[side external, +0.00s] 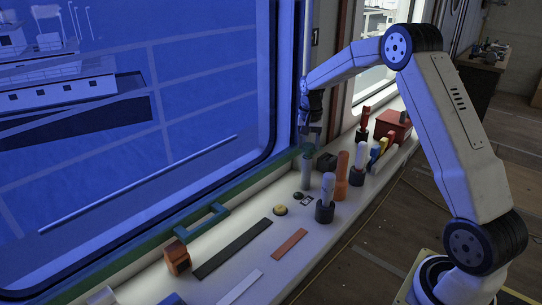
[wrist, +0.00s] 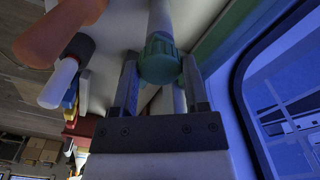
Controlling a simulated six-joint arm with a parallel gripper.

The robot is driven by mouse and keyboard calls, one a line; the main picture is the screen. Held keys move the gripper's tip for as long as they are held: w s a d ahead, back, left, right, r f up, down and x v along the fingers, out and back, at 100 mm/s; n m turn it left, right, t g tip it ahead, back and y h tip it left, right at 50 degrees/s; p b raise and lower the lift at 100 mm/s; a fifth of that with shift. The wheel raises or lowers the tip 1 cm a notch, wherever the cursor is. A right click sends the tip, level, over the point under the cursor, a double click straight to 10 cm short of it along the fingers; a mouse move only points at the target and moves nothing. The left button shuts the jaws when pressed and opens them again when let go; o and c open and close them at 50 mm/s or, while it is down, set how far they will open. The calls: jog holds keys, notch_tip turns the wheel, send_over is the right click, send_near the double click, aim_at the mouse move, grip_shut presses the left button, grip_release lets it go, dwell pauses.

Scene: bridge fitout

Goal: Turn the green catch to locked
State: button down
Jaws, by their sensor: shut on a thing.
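A round, ribbed green knob (wrist: 160,58), the likely green catch, tops a pale grey post in the wrist view. In the side external view the green top (side external: 307,149) shows small, on the grey post (side external: 306,172) standing upright on the sill by the window. My gripper (wrist: 160,72) is shut on the knob, one finger on each side. In the side external view my gripper (side external: 309,132) reaches down from above onto it. No locked or unlocked marking can be read, so I cannot tell how the knob is turned.
Close by stand an orange bottle (side external: 342,177), a dark holder with a white-topped item (side external: 325,201) and another such holder (side external: 358,166). A red box (side external: 393,124) lies farther back. A green frame handle (side external: 204,221) sits along the window edge. The window pane (side external: 130,130) is close on the left.

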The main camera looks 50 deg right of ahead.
jog(key=shift+n, duration=0.4)
jog(key=n, duration=0.3)
jog(key=shift+n, duration=0.3)
jog(key=n, duration=0.9)
jog(key=shift+r, duration=0.1)
jog(key=n, duration=0.4)
jog(key=shift+w, duration=0.1)
jog(key=shift+n, duration=0.4)
jog(key=shift+c, duration=0.5)
grip_release()
